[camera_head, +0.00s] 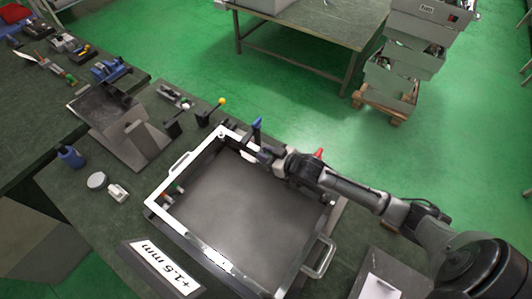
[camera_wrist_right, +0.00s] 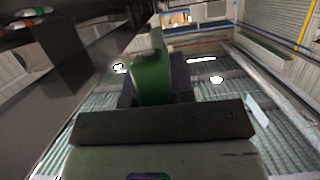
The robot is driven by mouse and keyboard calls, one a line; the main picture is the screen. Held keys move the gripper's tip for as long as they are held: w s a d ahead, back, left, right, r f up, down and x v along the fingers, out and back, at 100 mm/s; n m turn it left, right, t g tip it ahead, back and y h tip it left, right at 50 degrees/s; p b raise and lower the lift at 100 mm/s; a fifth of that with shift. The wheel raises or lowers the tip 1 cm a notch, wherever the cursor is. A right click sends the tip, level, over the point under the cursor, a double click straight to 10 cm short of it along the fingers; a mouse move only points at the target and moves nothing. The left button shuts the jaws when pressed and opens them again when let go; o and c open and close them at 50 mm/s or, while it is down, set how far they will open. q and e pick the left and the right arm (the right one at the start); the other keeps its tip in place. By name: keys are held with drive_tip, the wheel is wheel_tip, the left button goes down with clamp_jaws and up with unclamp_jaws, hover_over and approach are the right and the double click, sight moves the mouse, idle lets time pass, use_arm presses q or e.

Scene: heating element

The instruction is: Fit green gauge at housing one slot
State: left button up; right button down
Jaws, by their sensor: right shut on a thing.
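The green gauge (camera_wrist_right: 152,80) stands between the fingers of my right gripper (camera_wrist_right: 155,95) in the right wrist view, with a greyish top end. In the head view, my right gripper (camera_head: 262,156) is shut at the far right rim of the large grey housing (camera_head: 185,232). The gauge is too small or hidden to make out there. The housing is a shallow open box with a white and metal rim and side handles. I cannot tell which slot is housing one's, or whether the gauge touches it. My left gripper is not in view.
A blue-topped piece (camera_head: 257,124) stands up close beside the gripper, and a red piece (camera_head: 320,153) shows behind my arm.

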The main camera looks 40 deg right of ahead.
drive_tip(key=shift+f, duration=0.2)
drive_tip(key=c, duration=0.9)
unclamp_jaws()
drive_tip(key=shift+v, duration=3.75)
